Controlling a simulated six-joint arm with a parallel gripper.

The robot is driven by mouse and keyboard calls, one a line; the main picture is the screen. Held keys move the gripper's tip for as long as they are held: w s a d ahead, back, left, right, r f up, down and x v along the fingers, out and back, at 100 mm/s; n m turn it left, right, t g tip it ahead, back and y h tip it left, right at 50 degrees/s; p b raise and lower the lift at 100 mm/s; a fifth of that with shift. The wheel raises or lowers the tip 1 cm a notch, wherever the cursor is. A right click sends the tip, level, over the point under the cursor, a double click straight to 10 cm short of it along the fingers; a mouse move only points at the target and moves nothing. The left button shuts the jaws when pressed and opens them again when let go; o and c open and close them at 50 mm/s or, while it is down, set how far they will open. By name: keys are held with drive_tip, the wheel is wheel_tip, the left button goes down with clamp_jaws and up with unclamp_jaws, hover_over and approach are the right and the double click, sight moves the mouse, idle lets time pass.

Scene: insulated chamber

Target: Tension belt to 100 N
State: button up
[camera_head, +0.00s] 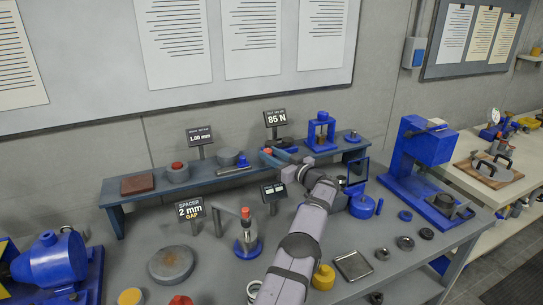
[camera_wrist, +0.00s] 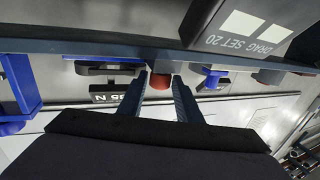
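The belt readout (camera_head: 276,118) stands at the back of the raised shelf and shows 85 N. It also hangs upside down in the wrist view (camera_wrist: 119,93), where its number is hard to read. A red knob (camera_wrist: 160,82) sits between the fingertips of my gripper (camera_wrist: 160,85), with a finger close against each side. In the head view, my gripper (camera_head: 279,156) reaches the shelf just below the readout, and the red knob (camera_head: 267,151) shows at its tip. The belt itself is hidden or too small to make out.
A blue press frame (camera_head: 320,132) stands on the shelf right of my gripper. A small dark display (camera_head: 273,191) and a red-topped post on a blue base (camera_head: 248,240) stand below it. A large blue machine (camera_head: 423,150) is at right. A dark tag (camera_wrist: 245,30) fills the wrist view's upper right.

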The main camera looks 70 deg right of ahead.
drive_tip(key=shift+o, duration=0.7)
drive_tip(key=shift+s, duration=0.15)
drive_tip(key=b+v, duration=0.2)
drive_tip(key=v, duration=0.5)
drive_tip(key=shift+a, duration=0.1)
